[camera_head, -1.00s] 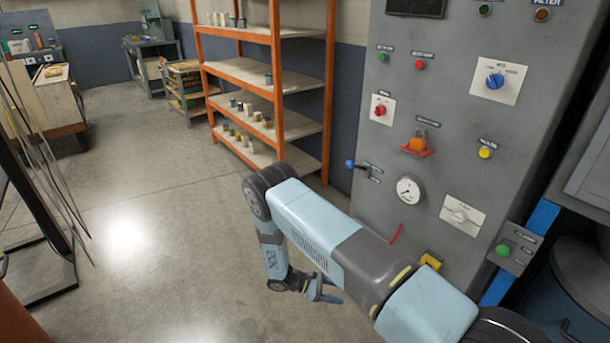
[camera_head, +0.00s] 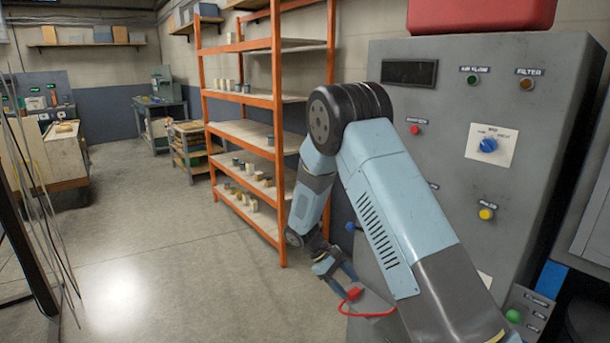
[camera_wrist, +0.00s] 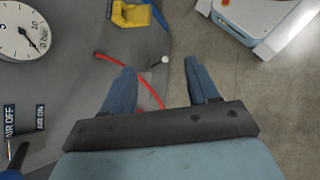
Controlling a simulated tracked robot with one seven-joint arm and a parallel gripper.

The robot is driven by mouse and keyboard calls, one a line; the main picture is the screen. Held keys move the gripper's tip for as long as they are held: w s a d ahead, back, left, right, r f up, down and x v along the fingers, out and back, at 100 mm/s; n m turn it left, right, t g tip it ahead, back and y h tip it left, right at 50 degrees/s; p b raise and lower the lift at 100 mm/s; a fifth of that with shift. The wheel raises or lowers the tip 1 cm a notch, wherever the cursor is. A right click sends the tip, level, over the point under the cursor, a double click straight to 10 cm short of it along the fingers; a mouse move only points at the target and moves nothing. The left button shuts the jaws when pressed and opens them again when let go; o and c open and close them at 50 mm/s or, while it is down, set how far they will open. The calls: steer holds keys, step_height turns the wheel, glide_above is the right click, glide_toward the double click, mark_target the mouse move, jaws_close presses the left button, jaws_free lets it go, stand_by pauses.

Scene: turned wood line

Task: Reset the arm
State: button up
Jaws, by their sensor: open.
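My gripper (camera_head: 342,280) hangs low in front of the grey control cabinet, below my bent arm. In the wrist view, its two blue fingers (camera_wrist: 162,76) stand apart with nothing held between them. A thin red curved strip (camera_wrist: 112,60) shows behind the fingers there, against the grey panel. In the head view, a red block (camera_head: 355,293) with a red loop shows close beside the gripper; I cannot tell whether they touch. My arm hides much of the cabinet front.
The control cabinet (camera_head: 455,95) stands close on the right, with a blue selector knob (camera_head: 488,145). In the wrist view are a gauge (camera_wrist: 24,30) and a yellow block (camera_wrist: 130,14). An orange shelf rack (camera_head: 279,150) stands behind my arm.

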steer(key=s+d+r+m+t+y, duration=0.1)
steer(key=s+d+r+m+y, duration=0.15)
steer(key=r, duration=0.55)
steer(key=s+d+r+m+t+y, duration=0.1)
steer(key=s+d+r, duration=0.25)
steer(key=r, duration=0.55)
steer(key=s+d+r+m+t+y, duration=0.15)
steer(key=s+r, duration=0.25)
steer(key=r, duration=0.4)
steer(key=s+d+r+m+t+y, duration=0.1)
steer(key=s+d+r+m+t, duration=0.1)
steer(key=s+r, duration=0.3)
steer(key=s+d+r+m+t+y, duration=0.2)
steer(key=s+r, duration=0.4)
steer(key=s, duration=0.8)
steer(key=shift+t, duration=0.65)
